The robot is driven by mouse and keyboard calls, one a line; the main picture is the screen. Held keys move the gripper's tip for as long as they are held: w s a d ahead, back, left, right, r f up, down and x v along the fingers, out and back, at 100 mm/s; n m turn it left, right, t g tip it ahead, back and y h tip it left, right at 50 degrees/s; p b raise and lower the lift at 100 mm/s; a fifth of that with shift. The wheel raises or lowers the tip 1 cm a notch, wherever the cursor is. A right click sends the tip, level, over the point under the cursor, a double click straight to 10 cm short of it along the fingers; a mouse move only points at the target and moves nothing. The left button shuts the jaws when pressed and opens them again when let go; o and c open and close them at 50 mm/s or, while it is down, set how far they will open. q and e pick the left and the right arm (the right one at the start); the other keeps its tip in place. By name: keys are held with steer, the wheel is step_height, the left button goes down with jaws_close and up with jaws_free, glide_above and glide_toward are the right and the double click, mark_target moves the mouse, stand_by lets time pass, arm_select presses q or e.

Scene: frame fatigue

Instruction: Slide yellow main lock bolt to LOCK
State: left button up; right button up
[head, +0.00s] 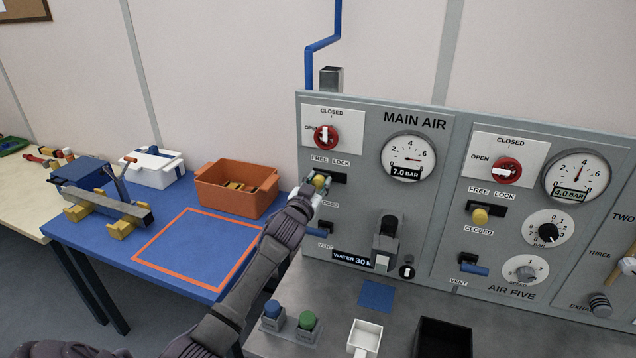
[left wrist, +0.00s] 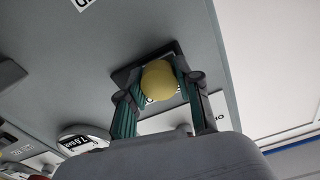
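The yellow main lock bolt (head: 320,181) is a round knob in a black slot (head: 339,178) under the FREE and LOCK labels on the MAIN AIR panel (head: 375,135). Dark slot shows to its right, so the knob stands toward the FREE side. My left gripper (head: 316,188) is at the knob. In the left wrist view the yellow knob (left wrist: 158,80) sits between the two fingertips of my left gripper (left wrist: 160,78), which appear closed against its sides. My right gripper is not in view.
Above the slot is a red valve knob (head: 326,136); a pressure gauge (head: 408,158) reading 7.0 bar is to the right. A black-and-grey fitting (head: 388,240) juts out lower right. A blue table (head: 190,247) with an orange bin (head: 236,188) stands left.

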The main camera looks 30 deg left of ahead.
arm_select(q)
jaws_close()
steer(key=shift+w+d+b, duration=0.2)
steer(key=shift+w+d, duration=0.05)
steer(key=shift+d, duration=0.75)
steer(key=shift+w+d+b, duration=0.2)
steer(key=shift+d, duration=0.75)
steer(key=shift+o, duration=1.2)
jaws_free()
steer(key=o, duration=0.4)
steer(key=shift+w+d, duration=0.1)
steer(key=shift+d, duration=0.05)
steer(key=shift+o, duration=0.2)
